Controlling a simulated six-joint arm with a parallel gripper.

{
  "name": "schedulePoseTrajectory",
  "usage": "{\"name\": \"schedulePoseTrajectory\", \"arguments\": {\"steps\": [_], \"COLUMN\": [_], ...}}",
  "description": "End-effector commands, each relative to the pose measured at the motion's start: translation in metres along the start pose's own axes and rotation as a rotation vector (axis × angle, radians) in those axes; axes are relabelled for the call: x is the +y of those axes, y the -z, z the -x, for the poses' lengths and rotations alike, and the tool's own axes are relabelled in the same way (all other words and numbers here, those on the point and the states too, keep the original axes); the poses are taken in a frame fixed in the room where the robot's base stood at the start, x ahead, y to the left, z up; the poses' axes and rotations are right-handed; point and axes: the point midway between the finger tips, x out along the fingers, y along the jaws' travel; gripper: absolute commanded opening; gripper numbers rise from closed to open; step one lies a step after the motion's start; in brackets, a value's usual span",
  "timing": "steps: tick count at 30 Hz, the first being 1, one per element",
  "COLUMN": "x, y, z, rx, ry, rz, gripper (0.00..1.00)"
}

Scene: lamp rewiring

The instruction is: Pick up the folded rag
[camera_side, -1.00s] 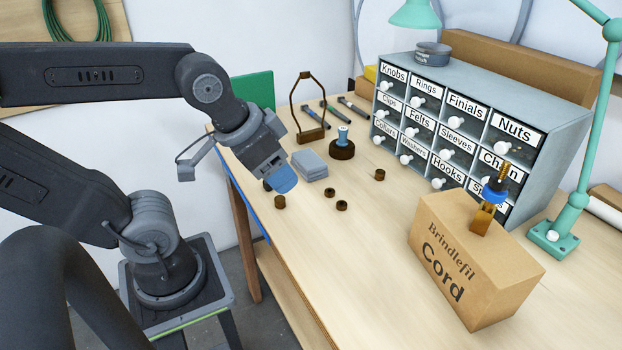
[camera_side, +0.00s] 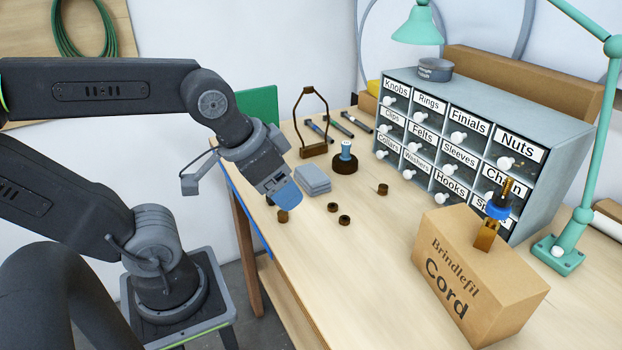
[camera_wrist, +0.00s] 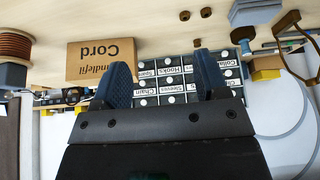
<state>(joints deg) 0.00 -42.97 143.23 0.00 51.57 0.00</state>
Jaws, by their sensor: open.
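The folded rag (camera_side: 312,180) is a small grey-blue stack of flat layers lying on the wooden bench, left of the middle in the side view. It also shows at the top edge of the wrist view (camera_wrist: 255,13), partly cut off. My gripper (camera_side: 286,196) has blue fingers and hangs just left of and in front of the rag in the side view, apparently above the bench. In the wrist view, my gripper (camera_wrist: 163,76) has its two fingers spread wide with nothing between them. The rag is outside the fingers, to the upper right there.
Small dark round parts (camera_side: 332,208) lie near the rag. A labelled drawer cabinet (camera_side: 470,140), Cord box (camera_side: 478,275) and green lamp (camera_side: 565,240) stand right. The bench's front middle is clear.

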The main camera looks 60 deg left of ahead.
Motion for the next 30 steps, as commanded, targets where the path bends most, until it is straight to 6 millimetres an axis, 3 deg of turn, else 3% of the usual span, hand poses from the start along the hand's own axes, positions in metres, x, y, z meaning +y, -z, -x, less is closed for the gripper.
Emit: {"name": "schedulePoseTrajectory", "arguments": {"steps": [8,17,23,30], "x": [0.000,-0.003,-0.029,-0.085], "y": [0.000,0.006,0.044,0.103], "z": [0.000,-0.001,-0.014,-0.055], "rx": [0.000,-0.013,-0.097,-0.153], "ry": [0.000,0.013,0.126,0.375], "rz": [0.000,0.040,0.353,0.892], "gripper": [0.94,0.94,0.94,0.94]}}
